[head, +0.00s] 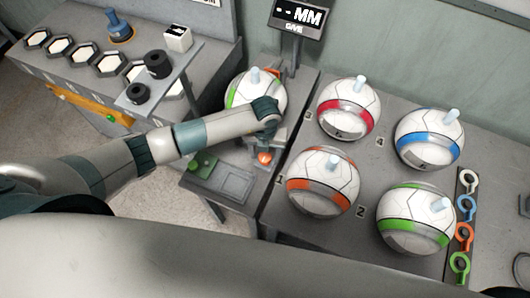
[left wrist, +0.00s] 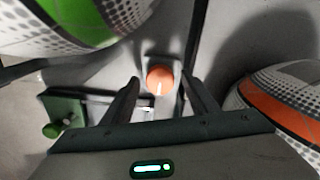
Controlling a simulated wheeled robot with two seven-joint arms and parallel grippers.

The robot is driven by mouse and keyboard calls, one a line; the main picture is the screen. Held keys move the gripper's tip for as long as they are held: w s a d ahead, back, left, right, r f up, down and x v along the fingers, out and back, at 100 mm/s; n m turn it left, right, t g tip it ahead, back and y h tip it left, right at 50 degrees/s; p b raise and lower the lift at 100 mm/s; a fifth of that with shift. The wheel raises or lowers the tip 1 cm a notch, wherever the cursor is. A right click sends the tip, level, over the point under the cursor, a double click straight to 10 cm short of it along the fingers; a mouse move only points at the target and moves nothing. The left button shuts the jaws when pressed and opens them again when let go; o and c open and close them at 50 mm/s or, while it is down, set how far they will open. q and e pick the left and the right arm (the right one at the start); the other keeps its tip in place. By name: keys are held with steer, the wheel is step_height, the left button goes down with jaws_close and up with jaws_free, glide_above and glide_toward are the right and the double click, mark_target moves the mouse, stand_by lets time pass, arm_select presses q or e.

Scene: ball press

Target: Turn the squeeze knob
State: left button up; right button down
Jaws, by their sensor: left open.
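The squeeze knob appears to be the small orange knob (head: 264,158) at the front of the press, below the display; it also shows in the left wrist view (left wrist: 160,78). A white ball with a green band (head: 250,92) sits in the press just behind my left arm. My left gripper (head: 272,132) is over the press, with its fingers pointing toward the knob. In the left wrist view its open fingers (left wrist: 162,84) appear on either side of the knob, with gaps visible. I cannot tell how far above the knob they are. My right gripper is not in view.
Several banded balls, including a red one (head: 345,106) and an orange one (head: 323,181), stand on the table to the right. The display (head: 298,16) stands behind the press.

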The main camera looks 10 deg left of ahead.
arm_select(q)
steer(key=c, duration=1.1)
steer(key=shift+o, duration=0.2)
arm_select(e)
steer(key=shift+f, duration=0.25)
arm_select(q)
steer(key=shift+f+m+b, duration=0.15)
steer(key=shift+m+b, duration=1.05)
steer(key=shift+b, duration=0.05)
steer(key=m+b, duration=0.9)
steer(key=b, duration=0.1)
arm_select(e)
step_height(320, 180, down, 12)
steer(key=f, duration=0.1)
arm_select(q)
steer(key=m+b, duration=0.2)
steer(key=b, duration=0.1)
steer(key=shift+r+m, duration=0.2)
steer(key=shift+m, duration=0.1)
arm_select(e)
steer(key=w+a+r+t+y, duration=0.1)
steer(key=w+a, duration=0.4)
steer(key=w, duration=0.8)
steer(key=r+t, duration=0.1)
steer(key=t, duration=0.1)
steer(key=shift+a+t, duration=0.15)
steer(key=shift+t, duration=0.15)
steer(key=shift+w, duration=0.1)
